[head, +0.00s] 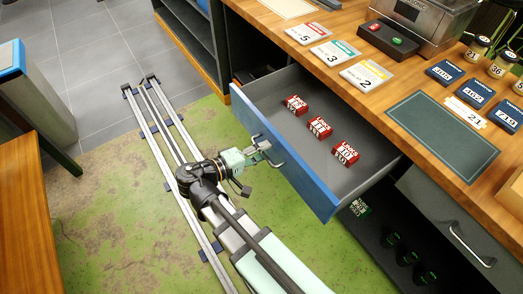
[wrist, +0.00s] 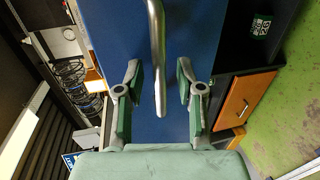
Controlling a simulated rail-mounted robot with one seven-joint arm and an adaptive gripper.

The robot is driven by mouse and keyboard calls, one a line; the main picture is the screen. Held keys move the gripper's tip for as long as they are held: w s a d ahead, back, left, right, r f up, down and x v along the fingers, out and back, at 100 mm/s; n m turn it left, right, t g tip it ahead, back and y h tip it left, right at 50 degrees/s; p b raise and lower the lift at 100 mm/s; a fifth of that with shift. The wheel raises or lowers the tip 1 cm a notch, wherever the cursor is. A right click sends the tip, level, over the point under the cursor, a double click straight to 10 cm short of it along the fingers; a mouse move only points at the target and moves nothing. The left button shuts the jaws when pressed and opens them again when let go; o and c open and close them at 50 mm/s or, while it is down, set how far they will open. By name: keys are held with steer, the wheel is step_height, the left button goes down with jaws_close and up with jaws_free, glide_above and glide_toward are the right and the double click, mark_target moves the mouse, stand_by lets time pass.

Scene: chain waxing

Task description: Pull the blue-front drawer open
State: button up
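The blue-front drawer (head: 285,155) is pulled well out of the wooden-topped counter, its grey inside in full view. Several red boxes lie in it, among them a red box (head: 319,127) at the middle. A metal bar handle (head: 276,160) is on the blue front. My gripper (head: 262,147) is at that handle, outside the front. In the wrist view, the handle (wrist: 157,50) runs between the two fingers of my gripper (wrist: 160,88). The fingers are apart, with gaps on both sides of the bar, and the blue front (wrist: 170,130) lies behind them.
A grey drawer (head: 455,220) with its own handle is at the right. Dark shelving below holds small green-marked items (head: 408,258). The counter (head: 345,100) carries cards and tins. Rails (head: 150,130) cross the floor at left. A wooden bench (head: 25,200) stands far left.

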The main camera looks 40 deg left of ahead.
steer(key=v, duration=1.2)
steer(key=shift+f, duration=0.1)
